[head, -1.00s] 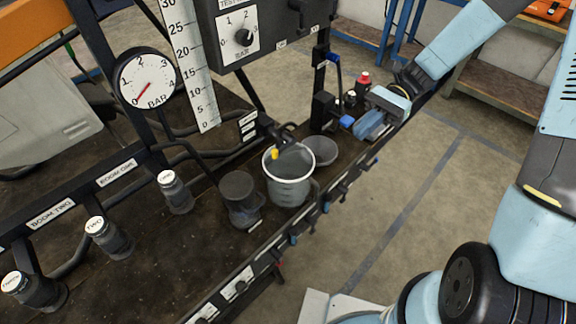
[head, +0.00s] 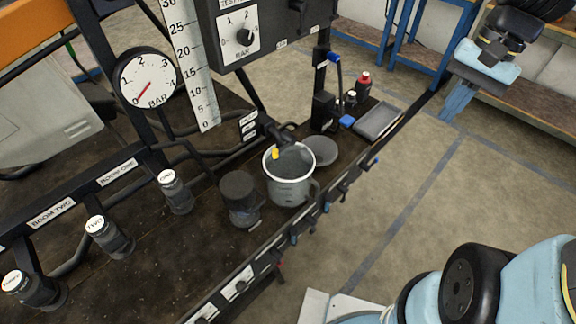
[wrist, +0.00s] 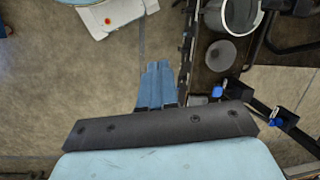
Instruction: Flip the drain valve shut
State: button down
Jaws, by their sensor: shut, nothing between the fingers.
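Two blue-tipped handles show near the back end of the bench. One blue tip (head: 334,57) tops a dark upright lever, and a lower blue handle (head: 347,121) sits beside a black block. In the wrist view there are also two blue handles, one (wrist: 217,91) close to the bench edge and another (wrist: 275,122) farther right. The labels are too small to tell which is the drain valve. My gripper (head: 454,108) is shut and empty, held out over the floor to the right of the bench. Its blue fingers (wrist: 157,68) lie together left of the bench edge in the wrist view.
A grey jug (head: 290,178) stands under a yellow-tipped spout (head: 275,153). A grey disc (head: 321,151), a dark cup (head: 240,197), a red-capped bottle (head: 363,86) and a shallow tray (head: 378,121) are on the bench.

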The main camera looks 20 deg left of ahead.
jog(key=s+d+r+n+t+h, duration=0.2)
jog(key=s+d+r+t, duration=0.3)
jog(key=d+r+t, duration=0.2)
notch_tip(320, 180, up, 2)
jog(key=shift+s+d+r+t, duration=0.1)
jog(key=shift+s+d+t, duration=0.25)
jog(key=shift+d, duration=0.75)
jog(key=shift+s, duration=0.1)
